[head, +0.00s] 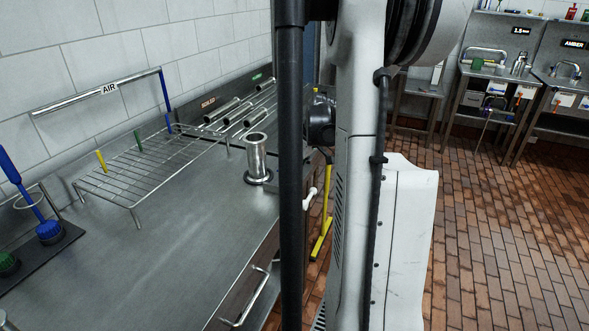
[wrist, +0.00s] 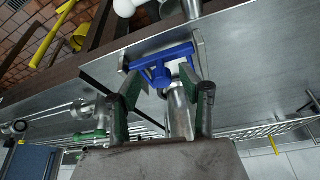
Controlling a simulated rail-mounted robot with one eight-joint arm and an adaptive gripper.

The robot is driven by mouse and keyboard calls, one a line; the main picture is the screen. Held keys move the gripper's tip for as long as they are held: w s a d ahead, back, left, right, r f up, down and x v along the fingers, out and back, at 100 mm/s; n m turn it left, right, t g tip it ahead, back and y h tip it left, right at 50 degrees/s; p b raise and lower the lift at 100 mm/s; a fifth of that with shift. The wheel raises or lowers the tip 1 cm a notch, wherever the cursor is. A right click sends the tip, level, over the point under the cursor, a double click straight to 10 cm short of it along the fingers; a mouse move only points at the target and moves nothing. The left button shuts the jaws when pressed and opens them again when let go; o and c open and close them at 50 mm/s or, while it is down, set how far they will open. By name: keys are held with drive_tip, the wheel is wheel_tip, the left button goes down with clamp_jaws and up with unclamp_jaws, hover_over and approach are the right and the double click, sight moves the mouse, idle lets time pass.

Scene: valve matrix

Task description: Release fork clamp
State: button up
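In the wrist view, a blue, bracket-like part (wrist: 158,66) with a pale piece at its middle lies just beyond my fingertips; it may be the fork clamp, but I cannot tell for sure. My gripper (wrist: 160,79) has its two green-padded fingers spread apart, overlapping the two sides of the blue part in the picture. Whether they touch it is unclear. A shiny steel cylinder (wrist: 180,113) shows between the fingers. In the head view my gripper is hidden behind my own column and arm.
A flanged steel cylinder (head: 257,160) stands on the steel bench (head: 170,245), near its right edge. A wire rack (head: 150,165) and several steel tubes are at the back. Blue and green brushes stand at left. A yellow-handled tool (head: 322,235) is beyond the bench edge.

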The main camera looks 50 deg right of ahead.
drive_tip(key=shift+s+r, duration=0.1)
drive_tip(key=v, duration=1.1)
drive_tip(key=shift+r, duration=0.4)
drive_tip(key=shift+s, duration=0.15)
